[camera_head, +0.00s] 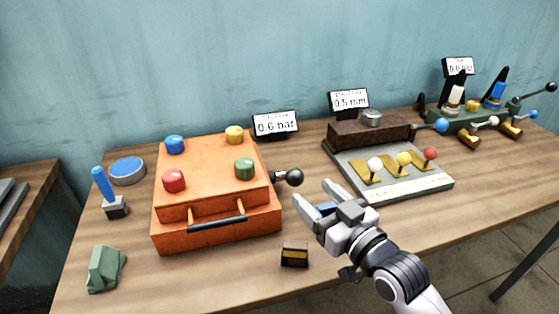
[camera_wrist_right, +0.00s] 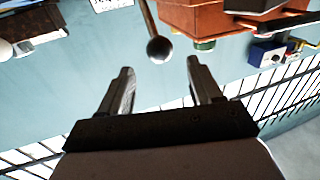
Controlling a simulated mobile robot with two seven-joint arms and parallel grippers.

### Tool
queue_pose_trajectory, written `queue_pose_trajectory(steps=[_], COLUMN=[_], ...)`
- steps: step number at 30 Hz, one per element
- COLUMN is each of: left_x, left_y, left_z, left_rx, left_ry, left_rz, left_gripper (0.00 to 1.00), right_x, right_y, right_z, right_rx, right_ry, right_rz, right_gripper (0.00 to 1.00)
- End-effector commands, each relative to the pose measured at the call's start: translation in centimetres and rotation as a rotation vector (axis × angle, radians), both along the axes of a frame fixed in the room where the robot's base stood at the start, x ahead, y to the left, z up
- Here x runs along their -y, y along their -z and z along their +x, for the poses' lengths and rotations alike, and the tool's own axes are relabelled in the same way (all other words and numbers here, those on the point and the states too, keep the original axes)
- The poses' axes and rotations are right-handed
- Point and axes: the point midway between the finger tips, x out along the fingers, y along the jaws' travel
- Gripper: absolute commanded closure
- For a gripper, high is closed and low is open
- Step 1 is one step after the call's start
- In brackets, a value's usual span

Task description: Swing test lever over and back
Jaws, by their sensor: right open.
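A lever with a dark ball knob (camera_head: 293,177) sticks out from the right side of the orange case (camera_head: 215,200). In the right wrist view its thin rod and dark ball (camera_wrist_right: 159,48) stand between and just beyond my fingertips. My right gripper (camera_head: 316,196) is open and empty, close to the knob on its front right side; no contact shows. In the right wrist view its two fingers (camera_wrist_right: 160,75) are spread apart. No label marks which lever is the test lever. My left gripper is not in view.
The case top carries red (camera_head: 173,181), blue, yellow and green knobs. A grey panel (camera_head: 390,185) with small ball-tipped levers stands to the right. Display signs (camera_head: 275,124) stand behind. The front right tabletop is clear.

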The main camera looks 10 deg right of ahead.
Motion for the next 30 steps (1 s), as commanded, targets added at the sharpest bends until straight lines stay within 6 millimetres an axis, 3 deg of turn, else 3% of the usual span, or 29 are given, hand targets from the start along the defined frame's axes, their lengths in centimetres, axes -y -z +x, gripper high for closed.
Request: queue_pose_trajectory(steps=[8, 21, 30], left_x=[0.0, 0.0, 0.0], left_y=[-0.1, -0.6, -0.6], left_z=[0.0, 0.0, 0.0], left_rx=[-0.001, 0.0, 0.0], left_ry=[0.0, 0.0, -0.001], left_rz=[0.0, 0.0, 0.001], left_gripper=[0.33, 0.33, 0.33], right_x=[-0.3, -1.9, -2.2], right_y=[0.0, 0.0, 0.1], right_z=[0.9, 6.0, 6.8], right_rx=[0.0, -0.001, -0.001], right_ry=[0.001, 0.001, 0.001], right_rz=[0.001, 0.001, 0.0], right_gripper=[0.36, 0.36, 0.36])
